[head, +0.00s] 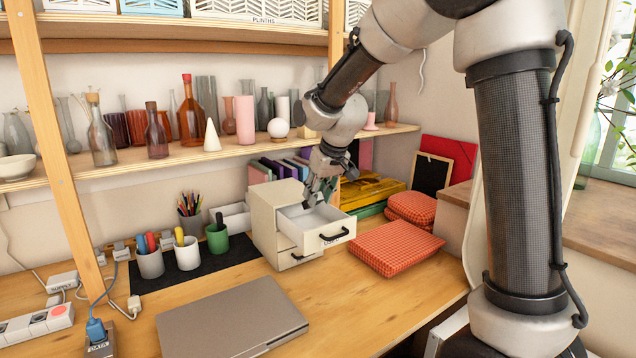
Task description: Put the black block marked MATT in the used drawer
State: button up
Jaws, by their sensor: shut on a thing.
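A small cream drawer unit (264,215) stands on the desk against the back wall. Its upper drawer (335,238) is pulled out toward me, with a black handle and a small label that seems to read USED. The lower drawer (298,256) is shut. My gripper (312,203) points down over the open drawer, with its fingertips at or just above the drawer's inside. It is shut on a small dark thing, in keeping with the black block. The block is hard to tell apart from the dark fingers, and its marking cannot be read.
Red checked cloths (397,247) lie right of the drawers, beside yellow and green boxes (372,192). A closed laptop (232,318) lies in front. Pen cups (187,253) stand on a black mat at left. A shelf of bottles (157,130) runs above.

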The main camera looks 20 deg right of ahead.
jog(key=shift+f, duration=2.55)
jog(key=o, duration=1.2)
jog(key=shift+r, duration=0.1)
jog(key=v, duration=1.1)
jog(key=shift+s+r, duration=0.15)
jog(key=shift+r, duration=0.25)
